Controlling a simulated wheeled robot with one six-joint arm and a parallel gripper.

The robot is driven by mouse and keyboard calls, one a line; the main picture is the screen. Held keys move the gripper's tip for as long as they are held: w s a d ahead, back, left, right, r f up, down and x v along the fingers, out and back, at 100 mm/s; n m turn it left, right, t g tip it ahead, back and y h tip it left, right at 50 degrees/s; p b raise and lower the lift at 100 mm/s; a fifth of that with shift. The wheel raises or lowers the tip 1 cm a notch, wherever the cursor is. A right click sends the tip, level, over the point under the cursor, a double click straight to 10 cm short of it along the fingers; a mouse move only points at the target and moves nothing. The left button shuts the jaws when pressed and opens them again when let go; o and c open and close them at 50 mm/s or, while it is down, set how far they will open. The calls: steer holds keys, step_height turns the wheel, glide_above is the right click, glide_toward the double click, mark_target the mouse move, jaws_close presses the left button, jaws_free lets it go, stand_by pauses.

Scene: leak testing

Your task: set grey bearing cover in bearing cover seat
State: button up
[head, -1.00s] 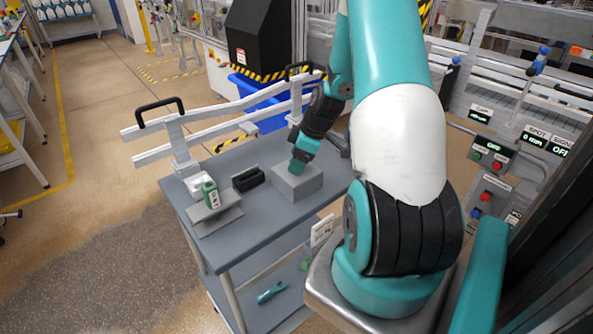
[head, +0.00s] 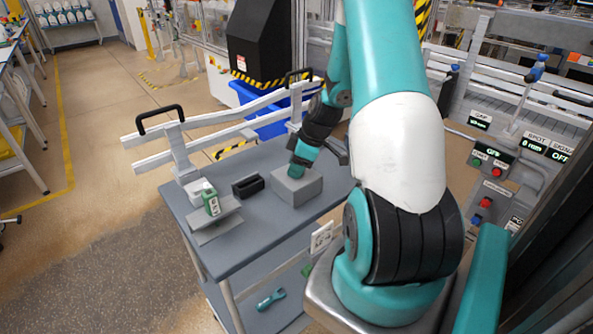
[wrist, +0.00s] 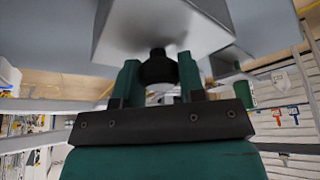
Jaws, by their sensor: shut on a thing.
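A light grey block (head: 302,190), which I take to hold the bearing cover seat, stands on the table's right part. It also fills the top of the wrist view (wrist: 150,30). My gripper (head: 294,173) is at the block's top, pointing down. In the wrist view, its green fingers (wrist: 160,75) are shut on a dark, round part (wrist: 157,66), which I take to be the grey bearing cover in shade. The part is at the block's face. I cannot tell whether it touches the block or is inside the seat, and the seat opening is hidden.
The grey table (head: 240,246) also holds a black holder (head: 248,186) left of the block and a green-and-white device (head: 211,203) on a grey stand. White rails (head: 215,115) with black handles run behind. A teal tool (head: 270,299) lies on the lower shelf.

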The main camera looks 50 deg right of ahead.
step_height(320, 180, up, 19)
steer(key=b, duration=0.1)
steer(key=shift+r, duration=0.2)
